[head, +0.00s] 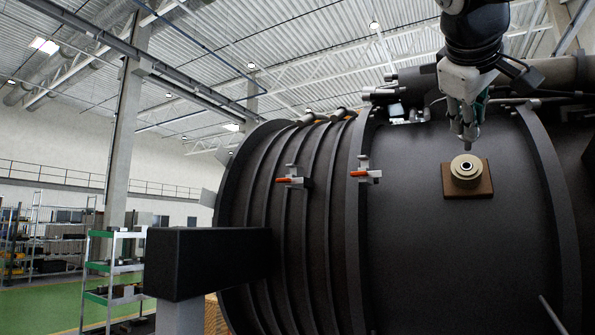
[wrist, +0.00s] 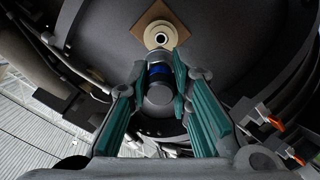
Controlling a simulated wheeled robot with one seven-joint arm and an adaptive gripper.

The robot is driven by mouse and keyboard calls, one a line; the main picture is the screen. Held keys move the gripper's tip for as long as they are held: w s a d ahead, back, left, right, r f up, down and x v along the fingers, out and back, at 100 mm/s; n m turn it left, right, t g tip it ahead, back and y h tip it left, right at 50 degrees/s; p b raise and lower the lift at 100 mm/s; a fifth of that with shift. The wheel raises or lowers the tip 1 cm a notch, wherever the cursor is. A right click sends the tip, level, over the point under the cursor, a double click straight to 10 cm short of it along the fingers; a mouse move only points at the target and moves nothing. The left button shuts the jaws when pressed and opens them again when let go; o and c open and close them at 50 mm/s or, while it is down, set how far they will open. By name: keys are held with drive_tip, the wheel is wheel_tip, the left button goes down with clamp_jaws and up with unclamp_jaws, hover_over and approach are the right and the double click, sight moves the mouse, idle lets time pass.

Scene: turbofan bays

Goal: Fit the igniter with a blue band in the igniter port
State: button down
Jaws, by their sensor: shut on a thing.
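The igniter port (head: 466,168) is a pale round boss with a dark hole, set on a square brown plate on the dark engine casing. It also shows in the wrist view (wrist: 160,38), at the top middle. My gripper (head: 467,135) is above the port in the head view. In the wrist view, my gripper (wrist: 160,85) is shut on the igniter with a blue band (wrist: 158,70). The igniter points towards the port. Its tip looks close to the port's rim, and I cannot tell whether they touch. In the head view the igniter is mostly hidden by the fingers.
The engine casing (head: 420,230) fills the right half of the head view. Latches with orange handles (head: 294,180) stand out on its left part. A black beam (head: 205,262) stands in front. Shelving (head: 115,265) stands far left. Pipes run along the casing's top.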

sight(469, 150)
drive_tip(key=shift+x, duration=2.45)
drive_tip(key=shift+x, duration=3.05)
idle(1.7)
drive_tip(key=c, duration=1.4)
unclamp_jaws()
drive_tip(key=shift+o, duration=0.2)
drive_tip(key=shift+s+a, duration=0.1)
